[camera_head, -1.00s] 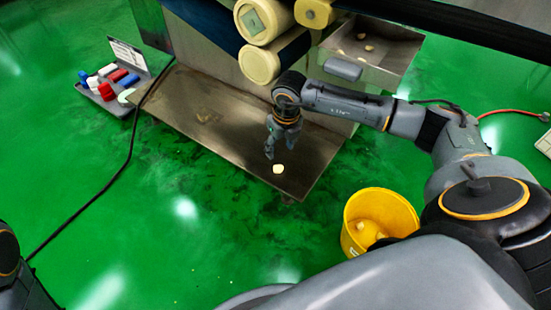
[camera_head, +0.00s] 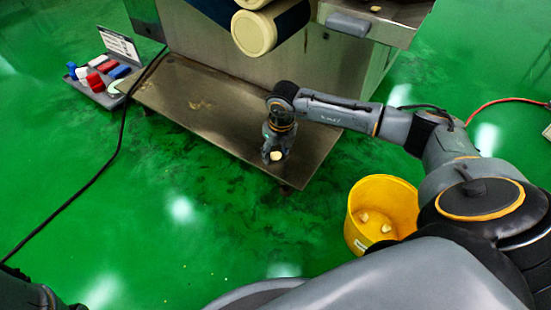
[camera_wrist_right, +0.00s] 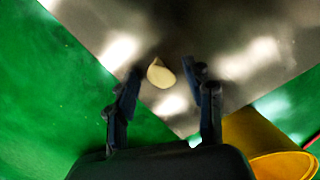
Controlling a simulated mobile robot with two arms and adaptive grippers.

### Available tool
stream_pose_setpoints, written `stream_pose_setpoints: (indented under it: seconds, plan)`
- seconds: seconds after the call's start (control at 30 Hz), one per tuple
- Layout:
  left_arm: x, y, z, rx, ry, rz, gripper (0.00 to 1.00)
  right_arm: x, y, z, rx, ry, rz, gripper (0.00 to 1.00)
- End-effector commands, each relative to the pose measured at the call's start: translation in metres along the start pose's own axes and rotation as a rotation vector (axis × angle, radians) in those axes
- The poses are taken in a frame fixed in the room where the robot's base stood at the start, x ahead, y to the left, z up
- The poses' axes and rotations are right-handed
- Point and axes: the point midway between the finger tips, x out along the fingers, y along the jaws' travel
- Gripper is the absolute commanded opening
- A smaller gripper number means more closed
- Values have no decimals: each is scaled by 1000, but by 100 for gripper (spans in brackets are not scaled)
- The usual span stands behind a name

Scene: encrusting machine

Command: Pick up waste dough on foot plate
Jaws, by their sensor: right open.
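A small pale piece of waste dough (camera_head: 276,156) lies on the metal foot plate (camera_head: 185,90), close to its front right corner. My right gripper (camera_head: 273,157) is open and points down over the plate at the dough. In the right wrist view the dough (camera_wrist_right: 160,74) shows just beyond and between the two spread fingertips (camera_wrist_right: 165,80). I cannot tell whether the fingers touch it. My left gripper is not in view.
A yellow bucket (camera_head: 409,204) with a few dough pieces inside stands on the green floor right of the plate. A grey tray (camera_head: 106,99) with coloured items lies at the left. A black cable (camera_head: 107,160) crosses the floor. The machine (camera_head: 225,60) rises behind the plate.

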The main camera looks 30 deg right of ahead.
Motion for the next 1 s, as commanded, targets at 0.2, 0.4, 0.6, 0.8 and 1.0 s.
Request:
stream_pose_setpoints:
  seconds: [0.2, 0.4, 0.6, 0.8, 1.0]
  plan:
    - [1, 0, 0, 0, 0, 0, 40, -1, 0, 0, 0, 0, 0, 44]
    - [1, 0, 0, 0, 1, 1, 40, -1, 0, 0, 0, 0, 0, 12]
    - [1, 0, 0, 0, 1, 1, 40, -1, 0, 0, 0, 0, 0, 12]
    - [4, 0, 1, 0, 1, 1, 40, -4, 0, 1, 0, 0, 0, 12]
    - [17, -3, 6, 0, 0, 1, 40, -20, 0, 3, 0, 0, 0, 12]
